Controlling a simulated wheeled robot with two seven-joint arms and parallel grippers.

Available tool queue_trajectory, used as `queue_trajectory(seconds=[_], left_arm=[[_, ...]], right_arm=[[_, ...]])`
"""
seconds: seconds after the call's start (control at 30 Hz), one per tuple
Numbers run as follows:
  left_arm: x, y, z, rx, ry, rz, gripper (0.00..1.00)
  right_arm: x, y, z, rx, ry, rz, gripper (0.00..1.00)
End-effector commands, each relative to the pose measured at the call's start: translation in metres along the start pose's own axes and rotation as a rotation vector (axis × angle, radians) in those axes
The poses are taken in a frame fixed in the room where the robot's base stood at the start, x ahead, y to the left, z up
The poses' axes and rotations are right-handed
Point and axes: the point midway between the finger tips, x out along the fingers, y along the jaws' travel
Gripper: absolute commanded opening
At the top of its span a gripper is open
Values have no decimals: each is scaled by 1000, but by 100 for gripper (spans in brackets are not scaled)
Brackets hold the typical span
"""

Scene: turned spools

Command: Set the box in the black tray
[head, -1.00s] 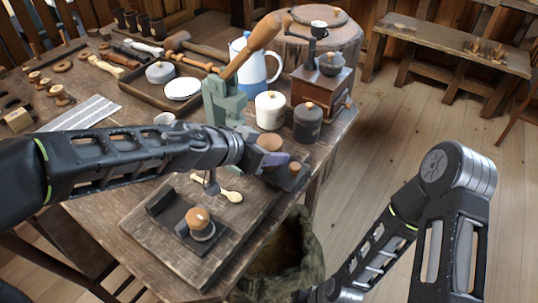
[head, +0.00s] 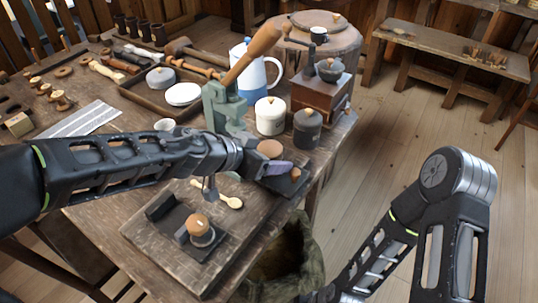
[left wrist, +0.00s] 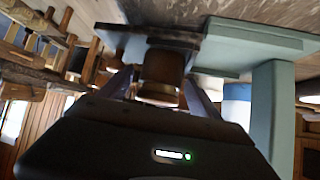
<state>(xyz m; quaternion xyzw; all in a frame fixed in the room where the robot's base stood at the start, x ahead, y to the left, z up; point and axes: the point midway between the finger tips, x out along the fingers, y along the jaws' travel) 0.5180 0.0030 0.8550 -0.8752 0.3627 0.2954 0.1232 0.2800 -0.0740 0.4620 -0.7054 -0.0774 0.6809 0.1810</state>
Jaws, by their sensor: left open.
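A small black tray (head: 176,219) lies on a wooden board at the front of the bench. A round wooden-topped piece (head: 200,228) with a pale band stands at its right part. My left gripper (head: 284,169) is open near the bench's right edge, beside a dark block with a small wooden knob (head: 296,174). In the left wrist view a brown round piece (left wrist: 162,72) shows between the open fingers, against a dark slab; contact cannot be told. A small squarish wooden box (head: 18,124) sits at the far left; whether it is the task's box is unclear. My right gripper is out of frame.
A green press (head: 222,108) with a wooden handle stands just behind my left gripper. Canisters (head: 270,118) and a grinder (head: 322,92) stand to its right. A wooden spoon (head: 230,201) lies near the board. A cloth sack (head: 300,258) hangs below the edge.

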Motion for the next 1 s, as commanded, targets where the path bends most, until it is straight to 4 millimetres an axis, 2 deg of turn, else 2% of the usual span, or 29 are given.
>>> queue_trajectory(seconds=[0.4,0.53,0.7,1.0], left_arm=[[-83,-2,-6,-5,1,-4,73],[-104,-1,-4,-4,1,-3,73],[-117,0,-1,-2,0,-1,73],[-117,0,0,-2,0,0,73]], right_arm=[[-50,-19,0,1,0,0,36],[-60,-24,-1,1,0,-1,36],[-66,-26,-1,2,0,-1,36],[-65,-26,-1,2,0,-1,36]])
